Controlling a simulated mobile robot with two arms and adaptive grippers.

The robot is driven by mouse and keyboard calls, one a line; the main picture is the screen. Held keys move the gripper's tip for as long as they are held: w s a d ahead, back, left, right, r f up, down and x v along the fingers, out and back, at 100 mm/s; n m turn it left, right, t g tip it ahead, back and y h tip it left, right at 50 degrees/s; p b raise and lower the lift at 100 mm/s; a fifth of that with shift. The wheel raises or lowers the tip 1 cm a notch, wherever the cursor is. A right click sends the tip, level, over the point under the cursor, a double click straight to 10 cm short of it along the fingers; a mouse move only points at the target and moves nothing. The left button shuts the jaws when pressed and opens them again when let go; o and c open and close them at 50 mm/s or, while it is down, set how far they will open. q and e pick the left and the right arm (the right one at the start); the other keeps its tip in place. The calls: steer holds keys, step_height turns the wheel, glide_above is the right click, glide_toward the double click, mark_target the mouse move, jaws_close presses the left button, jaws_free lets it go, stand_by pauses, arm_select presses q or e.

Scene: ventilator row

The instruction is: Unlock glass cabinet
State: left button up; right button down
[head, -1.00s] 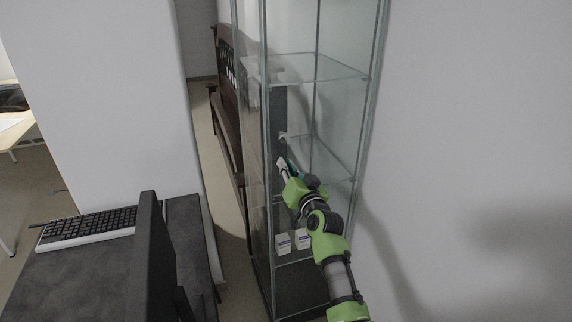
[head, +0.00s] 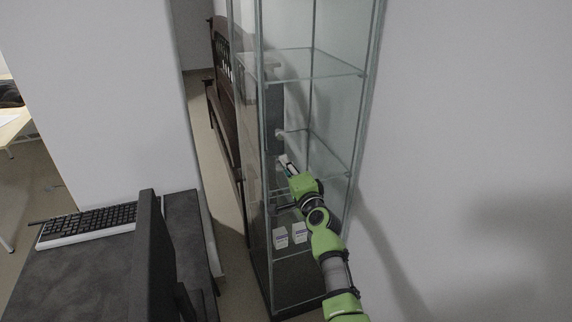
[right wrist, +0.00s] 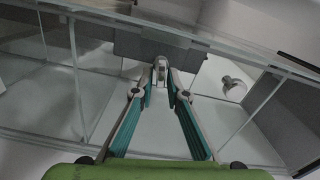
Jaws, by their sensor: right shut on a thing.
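The tall glass cabinet (head: 314,65) has thin grey metal edges and glass shelves. My right gripper (head: 284,160) is at the cabinet's front, about mid-height. In the right wrist view my gripper (right wrist: 161,82) has its teal-padded fingers closed in on a small metal piece (right wrist: 160,66). This piece sits at a dark grey lock block (right wrist: 130,43) on the cabinet's edge. The fingers hide part of it, and I cannot tell whether it is a key or part of the lock. My left gripper is in neither view.
Small white boxes (head: 280,238) stand on a low shelf in the cabinet. A round metal fitting (right wrist: 232,88) shows to the right of the fingers. A desk with a keyboard (head: 88,224) and dark monitor (head: 153,262) stands at left. A dark wooden bench (head: 226,130) is behind.

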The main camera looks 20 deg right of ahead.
steer(key=shift+f+m, duration=0.15)
steer(key=shift+m, duration=0.85)
steer(key=c, duration=2.2)
jaws_free()
